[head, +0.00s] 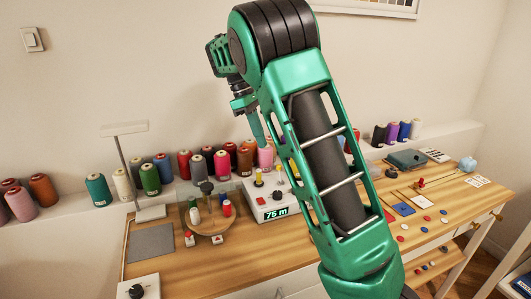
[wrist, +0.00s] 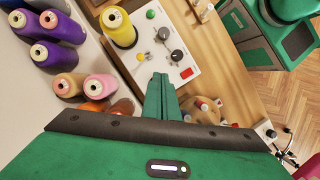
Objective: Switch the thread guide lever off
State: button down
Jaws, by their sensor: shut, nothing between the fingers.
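The white winder box (head: 272,205) with a green "75 m" display stands on the table, partly behind my arm in the head view.
A yellow spool (wrist: 120,28) stands beside the controls. Several thread spools (head: 195,166) line the back ledge. A round wooden stand (head: 213,220) with small spools is left of the box. A lamp (head: 125,130) and grey mat (head: 151,243) are at the far left.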

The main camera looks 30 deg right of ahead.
jog(key=shift+w+a+r, duration=0.15)
jog(key=shift+w+r, duration=0.35)
jog(key=shift+r, duration=0.2)
jog(key=shift+w+a+r, duration=0.1)
jog(key=shift+w+r, duration=0.4)
jog(key=shift+r, duration=0.2)
jog(key=s+d+m+y, duration=0.1)
jog(key=s+d+m, duration=0.4)
jog(key=s, duration=0.6)
jog(key=s+f+m+t, duration=0.1)
jog(key=s+f+m, duration=0.2)
jog(key=s, duration=0.7)
jog(key=s+a+f+m+t+y, duration=0.1)
jog(key=s+f+m, duration=0.2)
jog(key=s, duration=0.6)
jog(key=s+a+f+m+t, duration=0.1)
jog(key=s+f+m, duration=0.2)
jog(key=s, duration=0.7)
jog(key=shift+s+a+f+m+y, duration=0.15)
jog(key=shift+s+f+m+y, duration=0.15)
jog(key=shift+s+f+y, duration=0.15)
jog(key=shift+w, duration=0.1)
jog(key=shift+w+f, duration=0.3)
jog(key=shift+w, duration=0.3)
